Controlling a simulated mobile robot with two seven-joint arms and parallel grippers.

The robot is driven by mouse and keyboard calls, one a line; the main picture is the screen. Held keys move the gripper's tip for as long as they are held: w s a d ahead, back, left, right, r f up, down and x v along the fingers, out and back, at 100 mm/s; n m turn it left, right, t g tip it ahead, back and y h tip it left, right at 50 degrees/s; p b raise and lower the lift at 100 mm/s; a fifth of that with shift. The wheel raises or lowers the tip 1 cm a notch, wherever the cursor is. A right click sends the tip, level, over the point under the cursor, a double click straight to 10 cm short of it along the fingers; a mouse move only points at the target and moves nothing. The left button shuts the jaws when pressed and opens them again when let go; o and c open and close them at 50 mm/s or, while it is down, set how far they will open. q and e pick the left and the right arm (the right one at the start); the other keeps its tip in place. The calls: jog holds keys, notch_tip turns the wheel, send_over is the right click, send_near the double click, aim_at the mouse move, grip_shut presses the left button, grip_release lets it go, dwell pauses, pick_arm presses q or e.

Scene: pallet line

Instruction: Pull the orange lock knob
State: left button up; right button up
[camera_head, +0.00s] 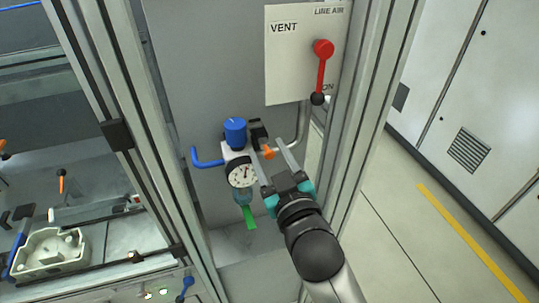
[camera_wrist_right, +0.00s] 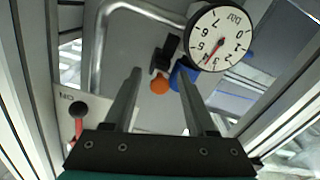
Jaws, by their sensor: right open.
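The orange lock knob (camera_head: 268,152) sits on a black fitting (camera_head: 257,132) at the right side of the air regulator. In the right wrist view the orange knob (camera_wrist_right: 159,84) lies ahead, between the lines of the two fingers. My right gripper (camera_head: 268,146) is open, its fingers pointing at the knob from the lower right. In the wrist view the gripper (camera_wrist_right: 160,84) holds nothing between its fingers. I cannot tell if a finger touches the knob. My left gripper is not in view.
The regulator has a blue cap (camera_head: 235,132), a gauge (camera_head: 242,172) and a blue pipe (camera_head: 207,160) on its left. A red lever (camera_head: 321,66) is on the vent panel (camera_head: 284,75) above. Metal frame posts (camera_head: 160,130) stand on both sides.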

jog(key=shift+c, duration=0.3)
grip_shut()
dwell(1.1)
